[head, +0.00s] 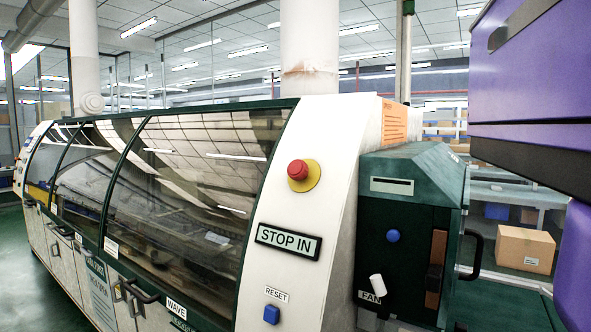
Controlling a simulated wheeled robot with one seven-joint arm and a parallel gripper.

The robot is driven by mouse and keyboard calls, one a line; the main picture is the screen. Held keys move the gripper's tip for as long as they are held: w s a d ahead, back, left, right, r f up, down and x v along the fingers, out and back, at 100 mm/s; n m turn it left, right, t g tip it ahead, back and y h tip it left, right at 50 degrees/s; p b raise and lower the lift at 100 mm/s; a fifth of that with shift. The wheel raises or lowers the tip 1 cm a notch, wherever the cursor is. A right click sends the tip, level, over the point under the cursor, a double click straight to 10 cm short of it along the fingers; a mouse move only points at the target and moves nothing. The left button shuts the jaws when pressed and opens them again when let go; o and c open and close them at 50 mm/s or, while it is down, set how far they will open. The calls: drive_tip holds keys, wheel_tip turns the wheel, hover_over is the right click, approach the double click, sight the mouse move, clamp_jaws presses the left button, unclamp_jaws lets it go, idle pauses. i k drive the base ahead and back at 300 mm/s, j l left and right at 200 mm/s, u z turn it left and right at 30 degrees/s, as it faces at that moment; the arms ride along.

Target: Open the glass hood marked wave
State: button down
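The nearest and largest glass hood (205,165) is on the front of the long machine, with a dark green frame and curved, reflective glass. The label WAVE (176,308) sits below its lower edge, near the bottom of the head view. This hood looks down, its frame in line with the panes farther left. A dark bar handle (138,291) shows near its lower edge; I cannot tell whether it belongs to the hood or the cabinet below. My gripper is not in view.
Right of the hood, a white end panel (285,220) carries a red stop button (298,170), a STOP IN sign (288,242) and a blue RESET button (271,314). A dark green unit marked FAN (412,215) stands beside it. Green floor (35,285) is clear at the left.

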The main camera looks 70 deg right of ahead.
sight(122, 247)
drive_tip(key=i+j+z, duration=0.2)
drive_tip(key=i+z, duration=0.15)
drive_tip(key=i+j+z, duration=0.35)
drive_tip(key=i, duration=0.15)
drive_tip(key=i+j+z, duration=0.35)
